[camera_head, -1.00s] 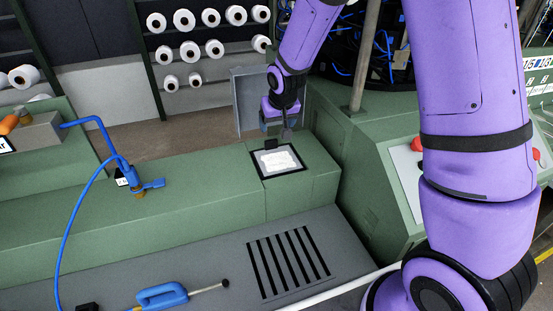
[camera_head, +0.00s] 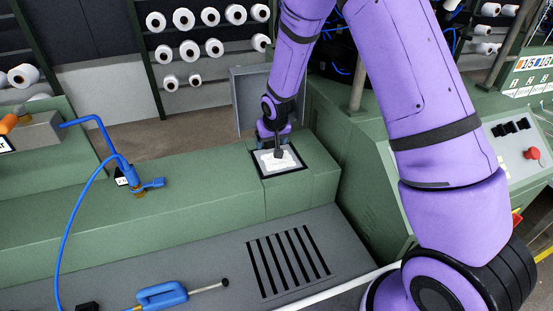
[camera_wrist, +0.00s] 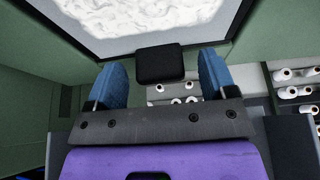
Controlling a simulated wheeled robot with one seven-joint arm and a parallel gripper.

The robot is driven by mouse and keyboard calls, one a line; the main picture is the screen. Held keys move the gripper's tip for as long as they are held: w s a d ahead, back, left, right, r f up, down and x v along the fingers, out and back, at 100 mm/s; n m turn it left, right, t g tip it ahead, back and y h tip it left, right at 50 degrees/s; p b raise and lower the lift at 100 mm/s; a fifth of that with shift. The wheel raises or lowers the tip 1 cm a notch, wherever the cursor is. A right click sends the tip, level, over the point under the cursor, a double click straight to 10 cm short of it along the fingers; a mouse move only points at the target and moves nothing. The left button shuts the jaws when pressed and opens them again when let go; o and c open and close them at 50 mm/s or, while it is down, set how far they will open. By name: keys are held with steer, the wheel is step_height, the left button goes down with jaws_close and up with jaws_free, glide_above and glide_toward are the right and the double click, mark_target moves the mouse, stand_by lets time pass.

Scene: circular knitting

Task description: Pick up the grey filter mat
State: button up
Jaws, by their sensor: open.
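The grey filter mat (camera_head: 268,169) lies flat in a black-edged opening in the green machine top, with a patch of white fluff (camera_head: 284,162) on it. In the wrist view the mat (camera_wrist: 145,42) fills the top, under the fluff. A black tab (camera_wrist: 160,64) stands at the mat's edge. My gripper (camera_head: 278,153) is low over the mat's far edge in the head view and hides the tab there. In the wrist view its two blue fingers (camera_wrist: 162,75) are apart, one on each side of the tab, with gaps. Whether it touches the mat is not clear.
A blue hose with a nozzle (camera_head: 137,184) stands on the green ledge to the left. A blue-handled tool (camera_head: 162,295) lies on the grey floor plate near a slotted grate (camera_head: 288,262). White yarn cones (camera_head: 215,48) fill racks behind. A control panel (camera_head: 520,150) is at right.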

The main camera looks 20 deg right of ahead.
steer(key=shift+w+f, duration=0.1)
steer(key=shift+f, duration=0.05)
steer(key=c, duration=1)
steer(key=shift+r, duration=0.2)
